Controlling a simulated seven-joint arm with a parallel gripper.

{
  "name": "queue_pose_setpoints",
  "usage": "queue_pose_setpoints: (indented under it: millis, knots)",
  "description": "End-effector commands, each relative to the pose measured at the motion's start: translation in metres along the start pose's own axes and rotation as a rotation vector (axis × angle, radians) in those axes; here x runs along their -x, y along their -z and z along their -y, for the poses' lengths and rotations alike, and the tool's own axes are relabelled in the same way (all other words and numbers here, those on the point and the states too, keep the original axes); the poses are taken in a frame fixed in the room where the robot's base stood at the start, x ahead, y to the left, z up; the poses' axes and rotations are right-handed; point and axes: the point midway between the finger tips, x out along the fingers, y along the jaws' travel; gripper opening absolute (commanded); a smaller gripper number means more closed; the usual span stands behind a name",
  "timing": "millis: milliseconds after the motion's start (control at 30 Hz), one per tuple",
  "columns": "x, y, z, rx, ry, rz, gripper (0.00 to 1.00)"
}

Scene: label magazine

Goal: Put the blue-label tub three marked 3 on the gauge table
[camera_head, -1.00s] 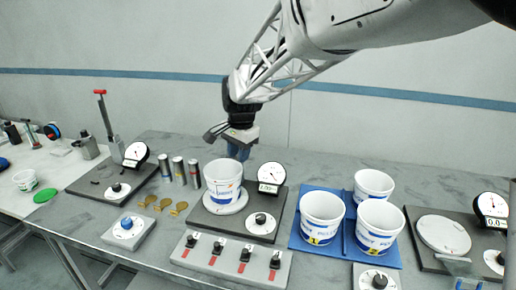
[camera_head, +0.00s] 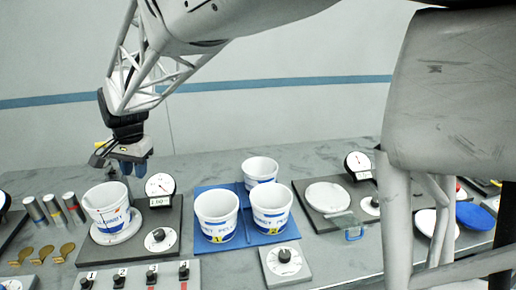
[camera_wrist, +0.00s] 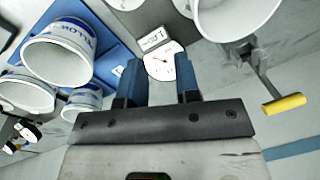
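A white tub (camera_head: 106,205) with blue lettering stands on the round plate of the left gauge table (camera_head: 86,250); I see no number on it. Three more blue-label tubs stand on a blue mat: one marked 1 (camera_head: 216,217), one marked 2 (camera_head: 271,208), and one behind (camera_head: 260,171) whose number I cannot read. My gripper (camera_head: 130,168) is above and just behind the tub on the gauge table. In the wrist view its two blue fingers (camera_wrist: 160,80) are apart, with nothing held and a dial (camera_wrist: 163,62) beyond.
Another gauge table to the right has an empty round plate (camera_head: 327,195). A switch panel (camera_head: 140,278) lies in front. A lever with a yellow grip (camera_wrist: 284,104) shows in the wrist view.

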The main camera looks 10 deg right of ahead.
Motion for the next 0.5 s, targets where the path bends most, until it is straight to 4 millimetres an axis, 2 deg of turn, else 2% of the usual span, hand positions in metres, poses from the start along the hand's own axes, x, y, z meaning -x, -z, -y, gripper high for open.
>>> queue_pose_setpoints:
  millis: [33, 200, 500]
  knots:
    - [0.010, 0.002, -0.016, 0.005, 0.006, -0.009, 0.30]
    - [0.030, 0.003, -0.075, 0.040, 0.010, -0.032, 0.30]
    - [0.054, -0.010, -0.182, 0.107, 0.007, -0.073, 0.30]
